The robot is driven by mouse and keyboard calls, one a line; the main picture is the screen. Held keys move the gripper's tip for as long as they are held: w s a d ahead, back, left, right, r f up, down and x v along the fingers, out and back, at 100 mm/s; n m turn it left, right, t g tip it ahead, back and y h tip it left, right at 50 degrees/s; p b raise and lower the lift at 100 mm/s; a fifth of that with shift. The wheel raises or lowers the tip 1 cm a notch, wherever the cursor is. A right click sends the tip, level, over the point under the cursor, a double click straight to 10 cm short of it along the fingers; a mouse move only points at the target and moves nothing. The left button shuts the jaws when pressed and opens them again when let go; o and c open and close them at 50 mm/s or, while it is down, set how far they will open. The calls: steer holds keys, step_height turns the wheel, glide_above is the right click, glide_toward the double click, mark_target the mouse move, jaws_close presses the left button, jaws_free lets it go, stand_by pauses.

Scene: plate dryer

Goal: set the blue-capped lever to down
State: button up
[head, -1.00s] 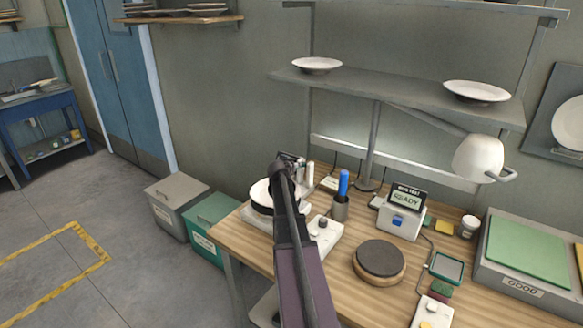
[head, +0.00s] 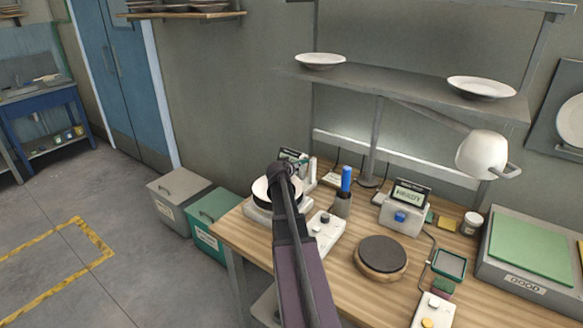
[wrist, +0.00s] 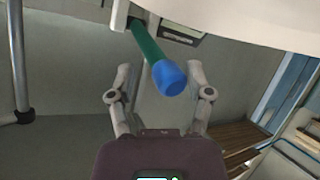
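The lever has a green shaft (wrist: 147,43) and a rounded blue cap (wrist: 169,78). In the wrist view it runs from a pale mount at the top down and right to the cap. My gripper (wrist: 160,78) is open, with one finger on each side of the cap; I cannot tell whether either touches it. In the head view my arm hides most of the gripper, and I cannot make out the lever. The dryer (head: 258,207), with a white plate (head: 261,187) on it, stands at the table's left end, behind my arm.
A large pale rounded surface (wrist: 265,18) fills the wrist view's upper right. Near my arm on the wooden table (head: 238,234) are a switch box (head: 328,240), a cup with a blue-handled tool (head: 346,180) and a round dark pad (head: 381,254). Two bins stand left of the table.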

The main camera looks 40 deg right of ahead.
mark_target(296, 181)
steer(key=shift+s, duration=0.1)
steer(key=shift+s+f+b, duration=0.55)
steer(key=shift+f, duration=0.05)
steer(key=shift+s+d+f+b, duration=0.1)
steer(key=shift+s+f+b, duration=0.25)
steer(key=shift+s, duration=0.25)
steer(key=shift+s+f+b, duration=0.85)
steer(key=shift+s+b, duration=0.05)
steer(key=shift+s, duration=0.15)
steer(key=shift+s+f+b, duration=0.8)
steer(key=shift+s+b, duration=0.05)
steer(key=shift+s, duration=0.15)
steer(key=shift+d, duration=0.1)
steer(key=shift+o, duration=0.3)
